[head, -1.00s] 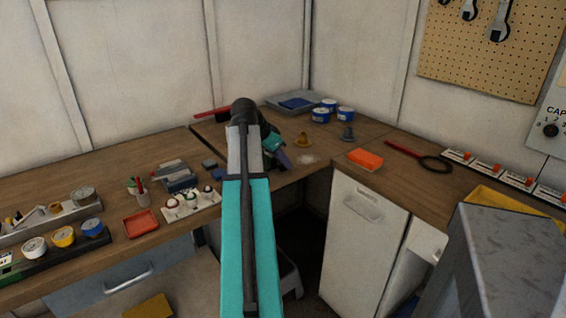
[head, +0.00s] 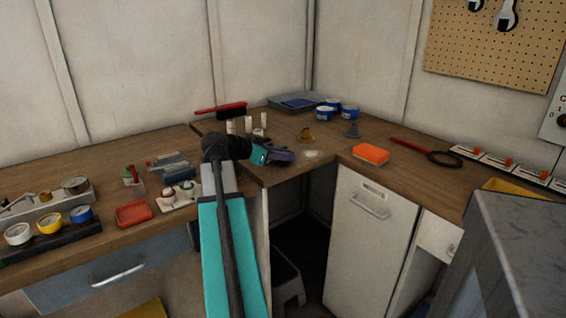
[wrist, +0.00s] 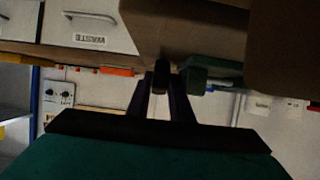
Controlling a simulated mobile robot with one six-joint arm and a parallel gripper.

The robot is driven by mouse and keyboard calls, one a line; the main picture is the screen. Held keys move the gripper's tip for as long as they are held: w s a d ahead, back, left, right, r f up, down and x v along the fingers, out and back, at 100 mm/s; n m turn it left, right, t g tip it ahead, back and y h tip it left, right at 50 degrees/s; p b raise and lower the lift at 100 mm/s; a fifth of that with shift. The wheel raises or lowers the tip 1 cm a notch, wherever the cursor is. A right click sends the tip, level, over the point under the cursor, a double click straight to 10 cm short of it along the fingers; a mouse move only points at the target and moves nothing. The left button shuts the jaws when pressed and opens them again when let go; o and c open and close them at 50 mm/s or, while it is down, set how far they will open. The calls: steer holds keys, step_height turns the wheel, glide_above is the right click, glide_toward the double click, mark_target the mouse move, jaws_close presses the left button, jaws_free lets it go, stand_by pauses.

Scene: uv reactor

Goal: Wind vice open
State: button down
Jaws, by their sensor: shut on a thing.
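My gripper (head: 290,156) is low over the bench near its inner corner, its dark purple fingers pointing right. In the wrist view, which looks upside down, the two fingers (wrist: 162,82) are closed on a short dark bar (wrist: 160,67). A dark green block (wrist: 208,76) shows right beside the bar there. I cannot tell for sure whether bar and block are the vice's handle and body. In the head view the held piece is hidden or too small to make out. A blue-grey block (head: 176,172) on the left bench has a vice-like shape, well apart from my gripper.
A red tray (head: 134,213) lies left. A white waste cabinet (head: 368,240) stands below the bench.

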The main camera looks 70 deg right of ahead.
steer(key=shift+w+r+h+b, duration=0.1)
steer(key=shift+w+h+b, duration=0.1)
steer(key=shift+h+b, duration=0.25)
stand_by(0.3)
steer(key=c, duration=1.9)
jaws_free()
steer(key=shift+o, duration=0.2)
steer(key=shift+g, duration=0.3)
steer(key=v, duration=1.3)
steer(key=shift+a+r, duration=0.15)
steer(key=shift+a, duration=0.2)
